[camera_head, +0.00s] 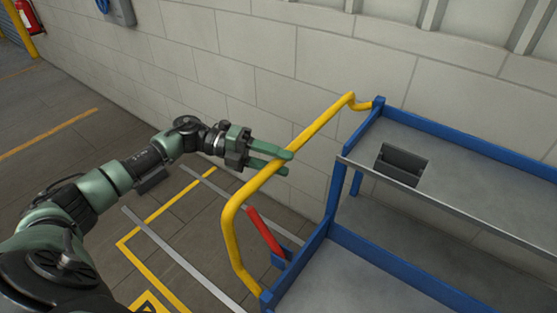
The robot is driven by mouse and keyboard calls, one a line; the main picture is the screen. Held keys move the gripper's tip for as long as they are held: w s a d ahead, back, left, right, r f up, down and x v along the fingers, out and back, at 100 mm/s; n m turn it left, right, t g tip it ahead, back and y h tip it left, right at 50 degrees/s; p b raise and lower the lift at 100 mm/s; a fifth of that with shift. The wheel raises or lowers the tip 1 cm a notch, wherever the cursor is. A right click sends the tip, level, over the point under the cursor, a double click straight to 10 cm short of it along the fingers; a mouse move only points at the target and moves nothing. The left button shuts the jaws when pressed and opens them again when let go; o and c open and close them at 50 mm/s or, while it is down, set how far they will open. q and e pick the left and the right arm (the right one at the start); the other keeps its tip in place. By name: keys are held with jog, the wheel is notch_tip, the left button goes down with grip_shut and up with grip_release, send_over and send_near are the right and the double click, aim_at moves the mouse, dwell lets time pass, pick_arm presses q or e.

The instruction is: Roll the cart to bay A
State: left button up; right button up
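The cart (375,275) stands at the right against the wall, with blue edges, grey shelves and a yellow push handle (232,235) on its left side. My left gripper (290,164) is at the upper middle of this handle. Its two green fingers are apart, one above the other, and overlap the bar in the picture. I cannot tell whether they touch it. My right gripper is out of view. Yellow floor lines (135,257) mark an area left of the cart, with no readable bay letter.
A red lever (265,232) sits low beside the handle. A dark recessed bin (402,165) is in the top shelf. A block wall (230,60) runs behind. A red extinguisher (27,15) and yellow post are far left. Floor at left is clear.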

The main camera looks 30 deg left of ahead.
pick_arm(q)
grip_shut()
dwell(1.2)
